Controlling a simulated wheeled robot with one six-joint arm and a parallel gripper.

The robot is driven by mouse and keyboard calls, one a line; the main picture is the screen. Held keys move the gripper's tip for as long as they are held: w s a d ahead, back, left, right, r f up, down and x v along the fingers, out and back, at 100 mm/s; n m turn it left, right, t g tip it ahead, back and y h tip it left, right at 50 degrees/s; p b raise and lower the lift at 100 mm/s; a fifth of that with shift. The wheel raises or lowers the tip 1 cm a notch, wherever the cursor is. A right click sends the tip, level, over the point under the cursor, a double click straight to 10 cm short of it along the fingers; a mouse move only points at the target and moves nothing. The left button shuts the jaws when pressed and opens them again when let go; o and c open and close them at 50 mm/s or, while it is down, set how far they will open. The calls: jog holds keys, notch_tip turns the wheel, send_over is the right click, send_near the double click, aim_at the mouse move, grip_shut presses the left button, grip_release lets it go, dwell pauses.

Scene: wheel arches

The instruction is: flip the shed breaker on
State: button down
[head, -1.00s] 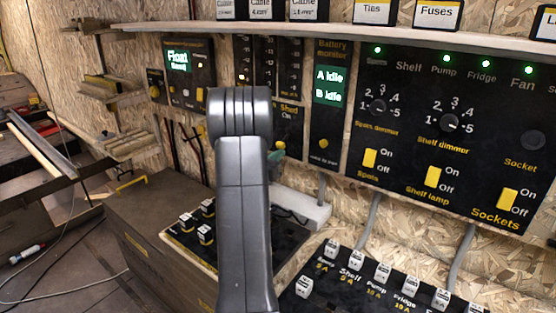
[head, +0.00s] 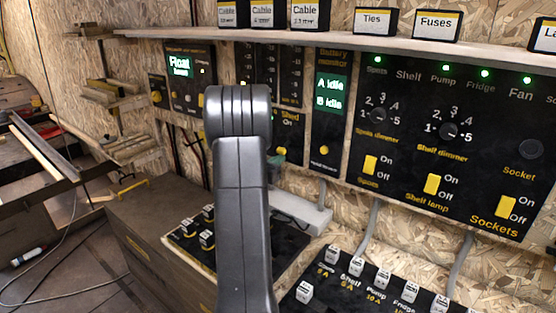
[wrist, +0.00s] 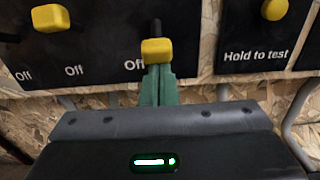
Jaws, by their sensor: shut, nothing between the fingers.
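The shed breaker is a black lever with a yellow knob (wrist: 156,51), seen in the wrist view beside an "Off" label. The lever looks to be down, at the Off end. In the head view its "Shed On" panel (head: 290,124) is partly hidden behind my arm. My gripper (wrist: 157,70) is shut and empty, its green fingers pointing up at the underside of the yellow knob. The tips are right at the knob; I cannot tell whether they touch it. In the head view only a bit of green shows beside my arm.
Another yellow knob (wrist: 50,18) is to the left in the wrist view; a yellow "Hold to test" button (wrist: 274,9) is to the right. The switch panel (head: 400,150) fills the wall at right. A fuse board (head: 345,294) and a white-capped board (head: 180,250) lie below.

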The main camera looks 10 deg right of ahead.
aim_at(279, 151)
jog(key=shift+s+a+r+g+y+p, duration=0.15)
jog(key=shift+r+g+y+p, duration=0.3)
jog(key=shift+p, duration=0.45)
jog(key=shift+s+a+r+g+y+p, duration=0.15)
jog(key=shift+r+g+y+p, duration=0.1)
jog(key=shift+r+p, duration=0.5)
jog(key=r+g+y+p, duration=0.1)
jog(key=p, duration=0.4)
jog(key=shift+s+a+r+g+y, duration=0.1)
jog(key=shift+r+g+y, duration=0.2)
jog(key=shift+r+g+y+p, duration=0.35)
jog(key=shift+g+y+p, duration=0.15)
jog(key=shift+p, duration=0.65)
jog(key=shift+f, duration=0.35)
jog(key=shift+r, duration=0.85)
jog(key=shift+f, duration=0.15)
